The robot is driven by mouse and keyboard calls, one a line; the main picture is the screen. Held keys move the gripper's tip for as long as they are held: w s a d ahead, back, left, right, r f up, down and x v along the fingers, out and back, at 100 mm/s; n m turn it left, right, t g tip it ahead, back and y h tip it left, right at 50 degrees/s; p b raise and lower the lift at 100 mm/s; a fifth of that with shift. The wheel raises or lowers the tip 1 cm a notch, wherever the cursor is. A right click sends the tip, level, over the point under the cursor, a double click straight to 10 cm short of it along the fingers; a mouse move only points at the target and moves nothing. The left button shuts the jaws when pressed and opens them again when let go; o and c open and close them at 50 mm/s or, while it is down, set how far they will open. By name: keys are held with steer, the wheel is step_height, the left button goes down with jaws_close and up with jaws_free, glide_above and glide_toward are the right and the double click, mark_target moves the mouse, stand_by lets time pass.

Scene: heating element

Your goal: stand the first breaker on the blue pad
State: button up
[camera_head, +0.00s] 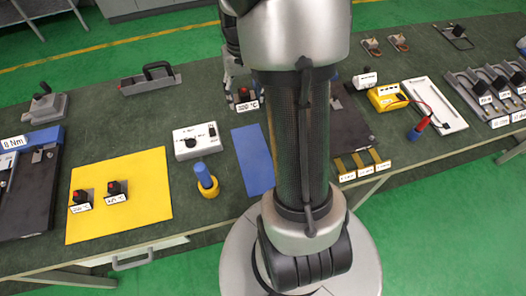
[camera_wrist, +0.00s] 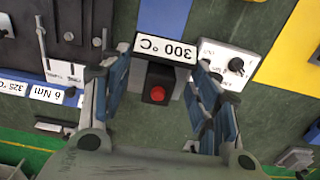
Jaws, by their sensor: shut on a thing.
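A small black breaker with a red button and a white "300 °C" label (camera_head: 246,105) is at my gripper (camera_head: 236,88), beyond the blue pad (camera_head: 252,158). In the wrist view the breaker (camera_wrist: 158,92) sits between the two fingers of my gripper (camera_wrist: 161,70), which is shut on it. Whether its base touches the table is hard to tell. The blue pad also shows at the top of the wrist view (camera_wrist: 164,14), apart from the breaker; its visible part is bare. My arm hides some of the pad's right side in the head view.
A yellow mat (camera_head: 140,215) at left holds two similar breakers. Between it and the blue pad are a white control box (camera_head: 193,150) and a blue-handled tool in a yellow base (camera_head: 206,180). A dark plate (camera_head: 345,120) lies right of my arm.

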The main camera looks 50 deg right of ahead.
mark_target(249, 141)
step_height(249, 141, down, 20)
steer(key=b, duration=0.5)
steer(key=shift+b, duration=0.4)
steer(key=shift+f, duration=0.1)
steer(key=o, duration=1.1)
steer(key=a+r+n+t+p, duration=0.15)
steer(key=a+r, duration=0.25)
steer(key=r, duration=0.7)
steer(key=a+r+g+p, duration=0.1)
steer(key=a+r+p, duration=0.15)
steer(key=r, duration=0.75)
steer(key=s+a+r+n+t, duration=0.1)
steer(key=s+a+r, duration=0.2)
steer(key=s+a, duration=0.2)
steer(key=s+a+r+n+t, duration=0.1)
steer(key=s+a+r+n, duration=0.1)
steer(key=s+a+r, duration=0.2)
steer(key=s+a+r+n+t, duration=0.1)
steer(key=s+a+r+t, duration=0.1)
steer(key=s+a, duration=0.3)
steer(key=shift+s+a+r+n, duration=0.2)
steer(key=shift+a+r, duration=0.25)
steer(key=shift+a, duration=0.3)
steer(key=shift+s+a+r+n, duration=0.15)
steer(key=shift+a+r, duration=0.25)
steer(key=shift+a, duration=0.35)
